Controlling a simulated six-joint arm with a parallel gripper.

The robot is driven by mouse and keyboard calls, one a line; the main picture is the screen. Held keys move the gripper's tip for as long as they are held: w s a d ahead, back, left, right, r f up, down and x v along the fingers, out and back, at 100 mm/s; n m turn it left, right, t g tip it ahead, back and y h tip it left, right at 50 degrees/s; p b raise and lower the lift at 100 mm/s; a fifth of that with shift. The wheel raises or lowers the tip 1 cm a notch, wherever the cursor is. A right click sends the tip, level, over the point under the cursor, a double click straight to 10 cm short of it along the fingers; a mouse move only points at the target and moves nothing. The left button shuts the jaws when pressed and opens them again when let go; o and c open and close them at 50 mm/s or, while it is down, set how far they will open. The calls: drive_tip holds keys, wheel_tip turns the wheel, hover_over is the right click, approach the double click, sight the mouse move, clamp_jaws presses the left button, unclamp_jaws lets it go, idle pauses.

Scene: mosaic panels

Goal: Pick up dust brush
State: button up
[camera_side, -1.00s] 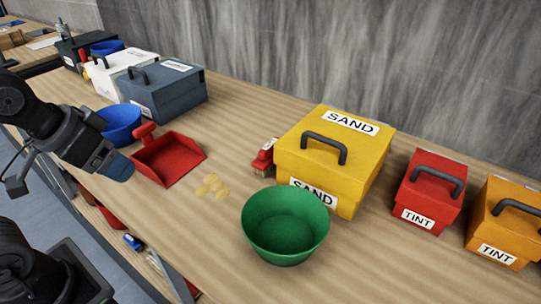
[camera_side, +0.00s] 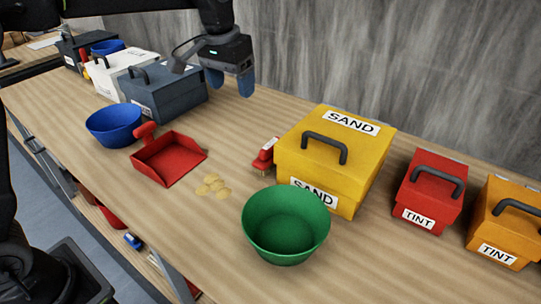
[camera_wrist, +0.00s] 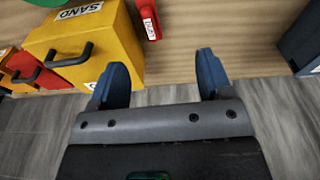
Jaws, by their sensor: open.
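The dust brush (camera_side: 265,155) has a red handle with a white label and pale bristles. It lies on the bench against the left side of the yellow SAND box, partly hidden by it in the side view. In the wrist view the red brush (camera_wrist: 148,18) shows at the top, cut off by the frame edge, beside the yellow box. My gripper (camera_side: 230,84) is open and empty, above the back of the bench, left of and behind the brush. Its two blue fingers (camera_wrist: 164,76) are spread apart in the wrist view, with the brush beyond them.
The yellow SAND box (camera_side: 322,168) stands right of the brush. A green bowl (camera_side: 285,228) is in front. A red dustpan (camera_side: 170,160), a sandy pile (camera_side: 213,187) and a blue bowl (camera_side: 114,126) are left. A dark grey box (camera_side: 172,98) stands behind.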

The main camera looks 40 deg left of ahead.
drive_tip(key=g, duration=0.2)
hover_over(271, 144)
wheel_tip(271, 144, down, 7)
drive_tip(key=f, duration=0.9)
drive_tip(key=shift+a+f, duration=0.1)
drive_tip(key=shift+a, duration=0.25)
drive_tip(key=shift+d+f, duration=0.15)
drive_tip(key=shift+f, duration=1.15)
drive_tip(key=shift+d+f, duration=0.15)
drive_tip(key=shift+f, duration=1.15)
drive_tip(key=shift+c, duration=0.4)
drive_tip(key=c, duration=1)
drive_tip(key=shift+o, duration=0.2)
drive_tip(key=shift+r, duration=0.15)
